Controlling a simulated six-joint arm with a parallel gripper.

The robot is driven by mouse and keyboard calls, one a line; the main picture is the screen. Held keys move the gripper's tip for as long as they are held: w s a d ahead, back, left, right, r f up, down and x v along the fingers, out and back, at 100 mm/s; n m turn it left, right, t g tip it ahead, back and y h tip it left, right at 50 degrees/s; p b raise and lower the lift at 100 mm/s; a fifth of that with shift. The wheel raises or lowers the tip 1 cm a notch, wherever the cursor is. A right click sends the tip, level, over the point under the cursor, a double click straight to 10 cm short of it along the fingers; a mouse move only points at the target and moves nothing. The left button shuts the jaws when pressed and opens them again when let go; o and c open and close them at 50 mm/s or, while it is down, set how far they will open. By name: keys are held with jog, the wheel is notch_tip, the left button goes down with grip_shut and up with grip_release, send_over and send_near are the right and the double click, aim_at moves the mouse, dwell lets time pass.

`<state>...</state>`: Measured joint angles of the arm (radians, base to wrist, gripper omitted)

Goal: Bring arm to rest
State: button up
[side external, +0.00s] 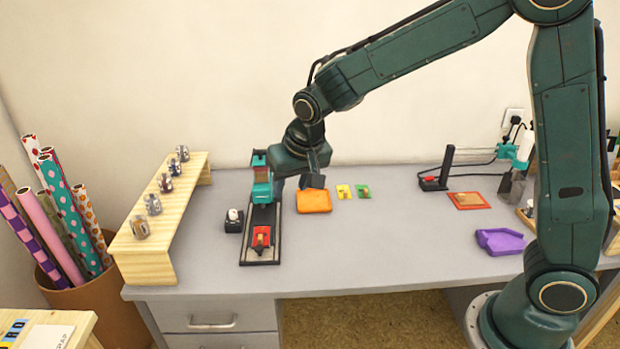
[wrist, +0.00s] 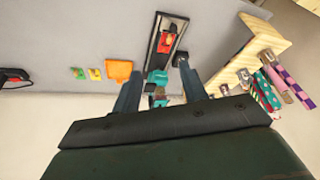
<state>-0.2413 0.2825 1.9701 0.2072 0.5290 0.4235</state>
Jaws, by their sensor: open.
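My gripper (wrist: 160,84) is open, with its two dark fingers spread apart in the wrist view. In the side view my gripper (side external: 298,184) hangs over the back of the grey desk (side external: 370,245). A teal device (side external: 261,190) stands at the back end of a black rail tray, just left of my gripper. The teal device (wrist: 158,77) shows between my fingers in the wrist view, but I cannot tell if they touch it. My arm is bent and reaches left from the right side of the desk.
A red stamp (side external: 261,238) sits on the tray's front end. An orange pad (side external: 314,201) lies right of my gripper, with yellow (side external: 343,191) and green (side external: 362,191) pads beyond. A wooden shelf (side external: 150,255) holds several knobs at left. The desk's middle front is clear.

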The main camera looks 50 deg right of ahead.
jog(key=s+d+r+n, duration=0.1)
jog(key=s+d+r, duration=0.1)
jog(key=s+r, duration=0.4)
jog(key=s+d+r+n, duration=0.1)
jog(key=s+d+r, duration=0.2)
jog(key=s, duration=0.5)
jog(key=s+d+n+t+y, duration=0.1)
jog(key=s, duration=1.3)
jog(key=shift+d+r+n, duration=0.15)
jog(key=shift+r+n, duration=0.15)
jog(key=shift+r, duration=0.15)
